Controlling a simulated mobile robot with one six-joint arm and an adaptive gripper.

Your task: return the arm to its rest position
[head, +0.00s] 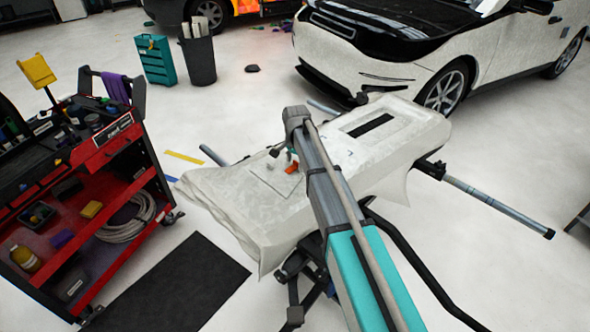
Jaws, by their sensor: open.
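My arm reaches from the bottom edge up over a bumper-shaped panel (290,215) covered in pale, marbled wrap, which lies on a stand. My gripper (281,158) shows small and dark just left of the arm's far end, above the panel's left half. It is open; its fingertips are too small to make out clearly. A small orange-red item (292,168) shows beside the arm, close to the gripper. I cannot tell whether they touch. The arm hides the middle of the panel.
A red tool cart (118,148) stands at left, with a black mat (175,288) on the floor near it. A white-and-black car (400,50) stands behind the panel. A teal drawer unit (156,60) and a dark bin (199,58) stand at the back. Stand bars (490,203) stick out right.

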